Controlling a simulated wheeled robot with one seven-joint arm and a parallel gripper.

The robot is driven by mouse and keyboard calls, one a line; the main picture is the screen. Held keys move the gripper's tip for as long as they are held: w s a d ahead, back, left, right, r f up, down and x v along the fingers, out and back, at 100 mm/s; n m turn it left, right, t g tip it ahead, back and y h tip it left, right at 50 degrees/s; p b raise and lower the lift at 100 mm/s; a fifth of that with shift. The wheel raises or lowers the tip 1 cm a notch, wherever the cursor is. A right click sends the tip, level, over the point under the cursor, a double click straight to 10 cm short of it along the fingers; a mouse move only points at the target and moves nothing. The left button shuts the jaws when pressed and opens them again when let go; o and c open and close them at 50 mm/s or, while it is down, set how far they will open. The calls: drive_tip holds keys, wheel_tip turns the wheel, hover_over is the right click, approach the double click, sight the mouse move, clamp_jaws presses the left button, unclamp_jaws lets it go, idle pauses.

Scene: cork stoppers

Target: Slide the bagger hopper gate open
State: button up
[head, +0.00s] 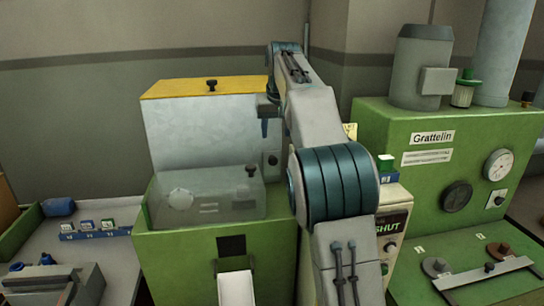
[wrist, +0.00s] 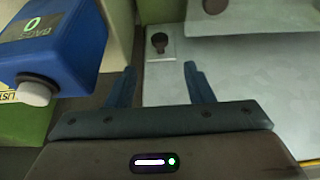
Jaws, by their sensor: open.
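The bagger hopper is a pale metal box (head: 200,130) with a yellow lid, behind a green machine body. A small pale plate with a dark knob (head: 272,159) is at the hopper's lower right; it looks like the gate. In the wrist view the dark knob (wrist: 159,42) stands on its pale plate, ahead of the fingertips and roughly centred between them. My gripper (wrist: 160,72) is open and empty, apart from the knob. In the head view my gripper (head: 264,128) is partly hidden by my arm, above the knob.
A blue box (wrist: 55,45) with a pale round button is close to my left finger in the wrist view. A clear cover (head: 205,195) with a dark knob sits before the hopper. A green Grattelin machine (head: 430,170) stands at the right.

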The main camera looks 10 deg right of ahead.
sight(273, 158)
drive_tip(key=x, duration=1.1)
drive_tip(key=shift+w+f, duration=0.1)
drive_tip(key=shift+f, duration=0.15)
